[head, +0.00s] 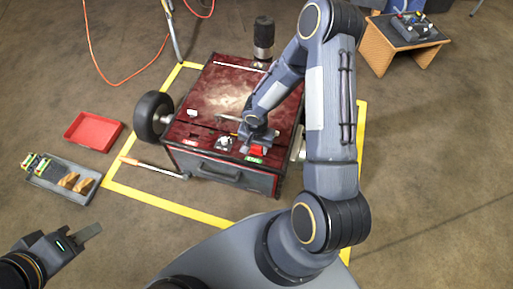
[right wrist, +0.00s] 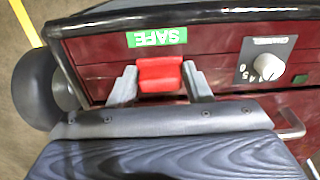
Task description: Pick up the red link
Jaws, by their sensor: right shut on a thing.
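The red link (right wrist: 160,75) is a small red block between the two grey fingers of my right gripper (right wrist: 160,84) in the right wrist view. The fingers are shut on it from both sides. It is at the dark red top of the machine, just beside a green SAFE label (right wrist: 157,37). I cannot tell whether it still touches the panel. In the head view the red link (head: 258,150) shows at the machine's front edge, partly covered by my right gripper (head: 258,143). My left gripper (head: 64,234) is open and empty over the floor at lower left.
A grey dial (right wrist: 265,68) sits on the panel beside the link. A red tray (head: 93,131) and a grey tray (head: 50,190) with small parts lie on the floor at left. Yellow tape (head: 165,205) frames the machine. A wooden stand (head: 385,50) is at back right.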

